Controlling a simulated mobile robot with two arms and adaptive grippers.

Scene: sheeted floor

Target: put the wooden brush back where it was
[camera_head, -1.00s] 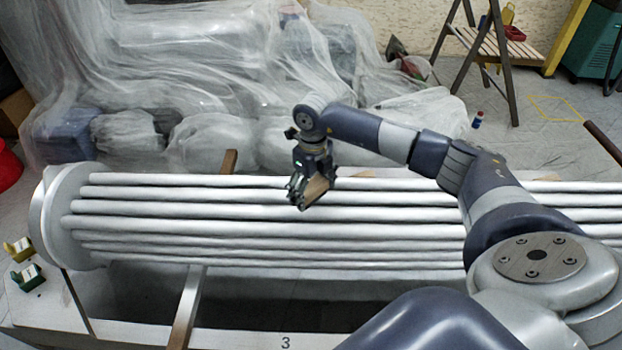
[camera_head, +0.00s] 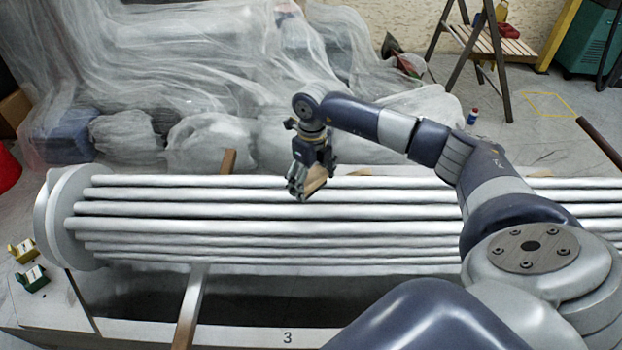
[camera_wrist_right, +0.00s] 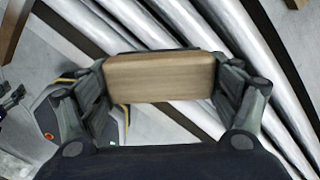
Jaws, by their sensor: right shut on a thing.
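The wooden brush (camera_wrist_right: 160,78) shows in the right wrist view as a brown wooden block between the two fingers. In the head view the brush (camera_head: 316,181) is a small tan piece at the fingertips. My right gripper (camera_head: 308,184) is shut on it, over the upper white bars of the long fluted column. The same gripper fills the lower part of the right wrist view (camera_wrist_right: 160,92). The underside of the brush is hidden, and I cannot tell whether it touches the bars. My left gripper is not in view.
The white fluted column (camera_head: 150,210) lies across wooden supports (camera_head: 190,308). Plastic sheeting (camera_head: 200,60) covers things behind it. A wooden step stool (camera_head: 492,45) stands at the back right.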

